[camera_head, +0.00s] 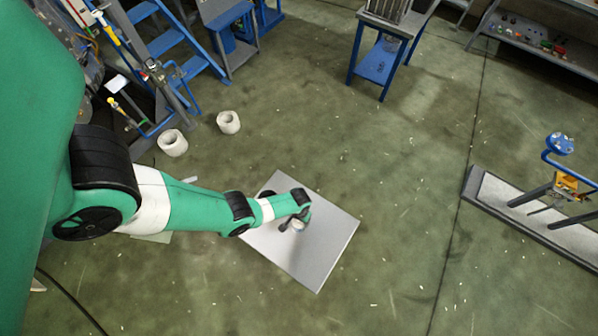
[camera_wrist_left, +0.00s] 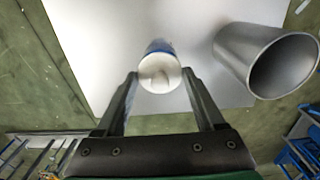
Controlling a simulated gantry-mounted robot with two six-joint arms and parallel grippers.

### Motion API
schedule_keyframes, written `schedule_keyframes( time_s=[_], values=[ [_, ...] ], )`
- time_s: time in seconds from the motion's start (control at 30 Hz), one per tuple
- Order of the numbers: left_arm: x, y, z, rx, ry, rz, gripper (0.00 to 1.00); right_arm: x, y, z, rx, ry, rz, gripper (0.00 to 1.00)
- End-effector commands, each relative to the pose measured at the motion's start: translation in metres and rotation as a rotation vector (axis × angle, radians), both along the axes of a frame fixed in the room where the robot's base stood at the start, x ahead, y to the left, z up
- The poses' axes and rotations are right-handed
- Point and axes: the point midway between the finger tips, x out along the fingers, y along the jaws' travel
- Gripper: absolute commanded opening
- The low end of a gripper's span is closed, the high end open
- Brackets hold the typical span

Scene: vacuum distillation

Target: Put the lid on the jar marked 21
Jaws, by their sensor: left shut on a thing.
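No number 21 can be read. My right gripper is not in view.
A wide-mouthed grey metal vessel (camera_wrist_left: 283,66) is close to the right of the left fingers. Two white pots (camera_head: 172,142) stand on the floor beyond my left arm. A blue table (camera_head: 380,62) stands at the back.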

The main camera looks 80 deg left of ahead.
Motion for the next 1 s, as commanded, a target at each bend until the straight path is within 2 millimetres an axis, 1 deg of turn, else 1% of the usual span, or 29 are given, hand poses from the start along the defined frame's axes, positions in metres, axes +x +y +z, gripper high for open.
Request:
schedule_keyframes(
  time_s=[0.47, 0.8, 1.0],
  values=[
    [-0.0001, 0.0000, -0.0001, 0.000, 0.000, 0.000, 0.18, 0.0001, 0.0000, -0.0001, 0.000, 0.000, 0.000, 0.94],
    [-0.0001, 0.0001, -0.0062, 0.000, 0.000, 0.000, 0.18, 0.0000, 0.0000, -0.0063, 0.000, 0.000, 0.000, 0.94],
    [-0.0001, 0.0001, -0.0060, 0.000, 0.000, 0.000, 0.18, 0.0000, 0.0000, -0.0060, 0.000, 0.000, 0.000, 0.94]
  ],
)
